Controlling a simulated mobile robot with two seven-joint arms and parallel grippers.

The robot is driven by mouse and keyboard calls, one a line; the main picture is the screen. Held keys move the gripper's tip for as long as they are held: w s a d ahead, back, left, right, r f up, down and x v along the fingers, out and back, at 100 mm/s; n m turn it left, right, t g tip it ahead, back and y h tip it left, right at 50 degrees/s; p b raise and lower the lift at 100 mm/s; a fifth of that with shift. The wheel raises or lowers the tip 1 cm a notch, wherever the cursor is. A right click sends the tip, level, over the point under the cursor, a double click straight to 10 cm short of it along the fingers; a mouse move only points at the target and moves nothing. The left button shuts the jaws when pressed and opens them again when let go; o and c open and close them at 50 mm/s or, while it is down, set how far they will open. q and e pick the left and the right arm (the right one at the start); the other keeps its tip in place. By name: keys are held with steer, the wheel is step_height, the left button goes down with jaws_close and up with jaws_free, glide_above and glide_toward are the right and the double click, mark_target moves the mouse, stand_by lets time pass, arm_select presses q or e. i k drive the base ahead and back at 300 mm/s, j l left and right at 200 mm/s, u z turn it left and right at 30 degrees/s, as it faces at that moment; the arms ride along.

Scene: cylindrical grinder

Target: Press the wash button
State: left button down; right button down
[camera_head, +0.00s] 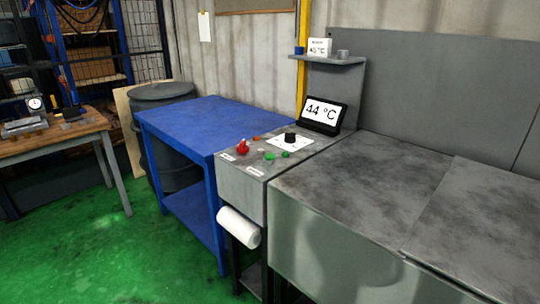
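A grey control panel (250,158) stands between the blue table and the large grey metal unit. On its top are a raised red button (242,147), a small orange button (257,138), a pale button (261,149) and two green buttons, one nearer the front (270,156) and one to its right (285,155). A black knob (290,138) sits on a white dial plate. Small white labels (255,171) are along the front edge; their text is too small to read, so I cannot tell which button is wash. Neither gripper is in view.
A screen reading 44 °C (321,113) stands behind the buttons. A paper roll (239,227) hangs on the panel's front. The blue table (205,122) is bare. A dark barrel (160,95) and a wooden table (60,143) are left. Green floor (110,250) in front is clear.

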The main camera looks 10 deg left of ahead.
mark_target(269, 156)
steer(key=i, duration=0.65)
steer(key=i+l+u, duration=0.15)
steer(key=i, duration=0.55)
